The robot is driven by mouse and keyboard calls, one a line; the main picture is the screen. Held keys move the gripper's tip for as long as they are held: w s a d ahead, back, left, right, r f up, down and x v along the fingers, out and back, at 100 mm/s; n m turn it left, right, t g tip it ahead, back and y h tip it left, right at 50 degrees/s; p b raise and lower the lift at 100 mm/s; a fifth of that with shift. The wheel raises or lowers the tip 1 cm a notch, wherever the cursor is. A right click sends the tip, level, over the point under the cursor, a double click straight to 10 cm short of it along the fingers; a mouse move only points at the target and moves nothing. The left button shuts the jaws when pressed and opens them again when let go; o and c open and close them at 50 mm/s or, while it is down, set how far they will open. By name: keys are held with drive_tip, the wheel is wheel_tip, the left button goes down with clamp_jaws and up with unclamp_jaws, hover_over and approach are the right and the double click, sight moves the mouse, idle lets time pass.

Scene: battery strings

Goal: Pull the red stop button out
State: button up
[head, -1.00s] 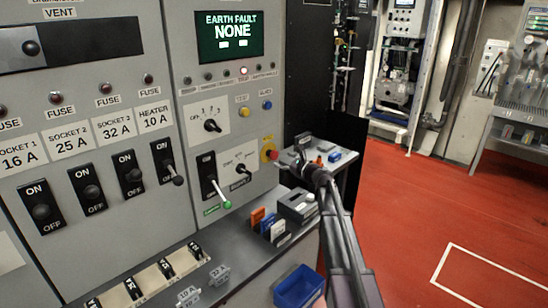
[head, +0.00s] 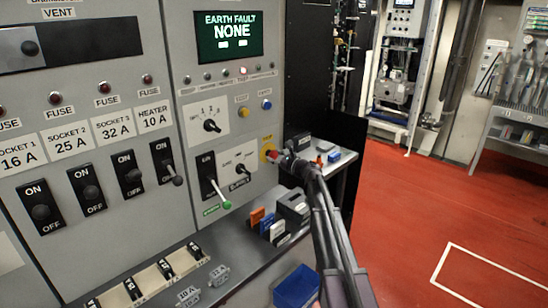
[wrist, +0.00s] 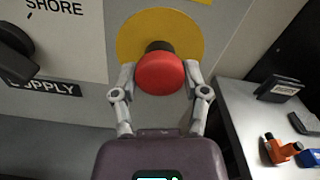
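The red stop button (wrist: 160,74) stands out from a round yellow plate (wrist: 190,32) on the grey panel. A dark neck shows behind its red cap in the wrist view. My gripper (wrist: 160,70) has one finger on each side of the cap, with the fingertips close against its left and right edges. I cannot tell whether they press on it. In the head view my gripper (head: 284,160) is at the panel's right edge. It hides part of the button there, and the yellow plate (head: 267,146) still shows.
A green-tipped lever (head: 226,205) and a rotary switch (head: 240,168) sit left of the button. A side shelf (wrist: 238,125) with small items lies right of my gripper.

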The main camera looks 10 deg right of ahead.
clamp_jaws()
drive_tip(key=shift+v, duration=0.9)
drive_tip(key=o, duration=0.9)
unclamp_jaws()
drive_tip(key=shift+c, duration=0.2)
drive_tip(key=shift+s, duration=0.1)
drive_tip(key=v, duration=1.2)
